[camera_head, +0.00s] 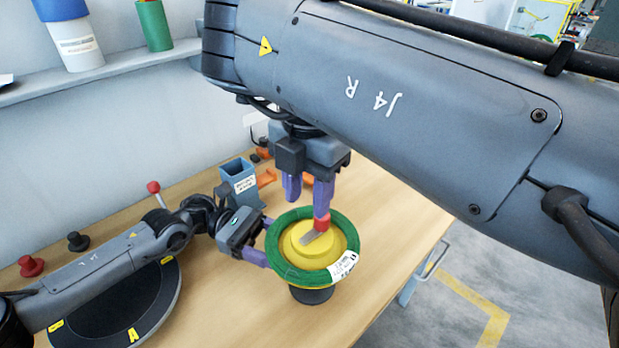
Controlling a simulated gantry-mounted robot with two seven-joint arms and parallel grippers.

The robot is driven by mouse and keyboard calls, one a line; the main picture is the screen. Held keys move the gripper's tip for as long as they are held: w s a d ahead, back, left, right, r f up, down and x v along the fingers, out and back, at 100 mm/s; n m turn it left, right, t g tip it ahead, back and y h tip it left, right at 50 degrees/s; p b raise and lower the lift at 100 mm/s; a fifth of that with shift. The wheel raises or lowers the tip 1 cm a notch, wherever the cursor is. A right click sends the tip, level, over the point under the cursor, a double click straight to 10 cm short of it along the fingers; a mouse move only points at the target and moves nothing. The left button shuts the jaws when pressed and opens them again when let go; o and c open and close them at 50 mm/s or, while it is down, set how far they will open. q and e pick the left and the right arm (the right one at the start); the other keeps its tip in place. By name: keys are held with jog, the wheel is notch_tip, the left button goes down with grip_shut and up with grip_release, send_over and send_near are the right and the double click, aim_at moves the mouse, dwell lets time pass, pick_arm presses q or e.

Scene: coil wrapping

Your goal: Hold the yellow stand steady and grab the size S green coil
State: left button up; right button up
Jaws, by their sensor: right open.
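The green coil (278,263) lies as a ring on the yellow stand (331,240), with a white label (343,266) on its near right side. The yellow centre of the stand rises inside the ring, above a dark base (312,295). My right gripper (307,196) is open above the far side of the coil, its purple fingers pointing down. My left gripper (265,241) is at the left edge of the coil and stand. Its purple fingers are spaced apart, but their tips are partly hidden, so I cannot tell whether they clamp the stand.
A red-ended grey piece (321,222) shows on the stand's top, by a right fingertip. A blue-grey bin (238,178) stands behind. A black round plate (117,310) and a red knob (31,266) are at left. The wooden table (385,225) is clear to the right.

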aim_at(312, 260)
pick_arm(q)
jog(key=shift+s+d, duration=0.1)
jog(key=shift+d, duration=0.05)
pick_arm(e)
jog(key=shift+d+r, duration=0.25)
jog(key=shift+d, duration=0.05)
pick_arm(q)
jog(key=shift+s+d, duration=0.1)
jog(key=shift+d, duration=0.25)
pick_arm(e)
jog(key=shift+d, duration=0.1)
pick_arm(q)
jog(key=shift+x, duration=3.2)
